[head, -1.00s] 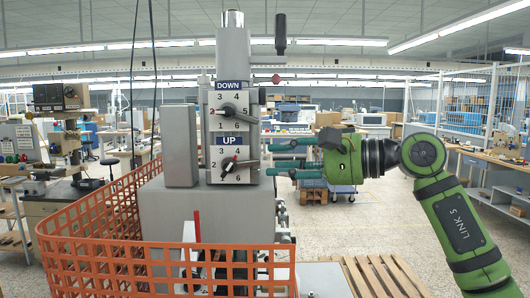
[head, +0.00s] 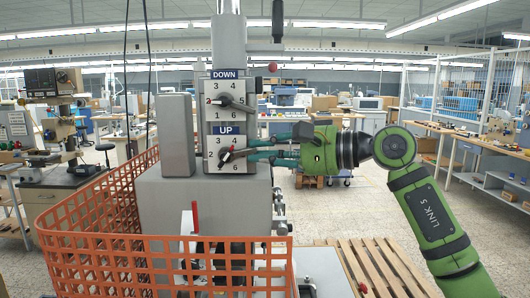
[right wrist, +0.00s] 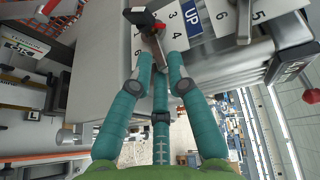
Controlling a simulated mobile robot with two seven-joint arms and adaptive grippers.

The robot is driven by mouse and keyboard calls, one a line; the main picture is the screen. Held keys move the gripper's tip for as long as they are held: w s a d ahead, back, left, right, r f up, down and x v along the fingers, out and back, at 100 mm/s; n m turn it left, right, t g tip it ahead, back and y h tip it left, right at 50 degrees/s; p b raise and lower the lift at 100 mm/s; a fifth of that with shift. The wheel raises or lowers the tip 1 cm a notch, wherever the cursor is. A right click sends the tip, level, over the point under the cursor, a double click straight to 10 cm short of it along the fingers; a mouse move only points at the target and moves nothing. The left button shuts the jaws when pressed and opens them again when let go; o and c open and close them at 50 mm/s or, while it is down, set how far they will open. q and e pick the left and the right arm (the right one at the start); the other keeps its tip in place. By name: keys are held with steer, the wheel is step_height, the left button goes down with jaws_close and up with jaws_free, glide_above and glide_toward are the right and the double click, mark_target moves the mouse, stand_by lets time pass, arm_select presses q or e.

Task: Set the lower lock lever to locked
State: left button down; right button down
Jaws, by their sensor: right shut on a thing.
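The lower lock lever (head: 226,157) sits on the UP dial plate (head: 223,141) of the grey machine. Its dark end lies on the left of the dial, and its bar runs right to my gripper. My right gripper (head: 250,156) reaches in from the right, its teal fingers at the bar. In the right wrist view the fingers (right wrist: 162,58) are closed around the lever's bar (right wrist: 160,42), with the black knob (right wrist: 139,18) beyond them. The fingers hide part of the bar. My left gripper is not in view.
An upper lever (head: 226,100) sits on the DOWN dial above. An orange mesh guard (head: 90,225) surrounds the machine's front and left. A grey block (head: 175,135) stands left of the dials. A wooden pallet (head: 375,265) lies at the lower right. Open floor lies at right.

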steer(key=shift+f, duration=0.1)
steer(key=shift+f+b, duration=0.2)
steer(key=shift+b, duration=0.25)
steer(key=shift+r+y, duration=0.1)
steer(key=shift+y, duration=0.2)
stand_by(0.7)
steer(key=c, duration=1.3)
jaws_free()
steer(key=shift+a, duration=0.2)
steer(key=v, duration=1.2)
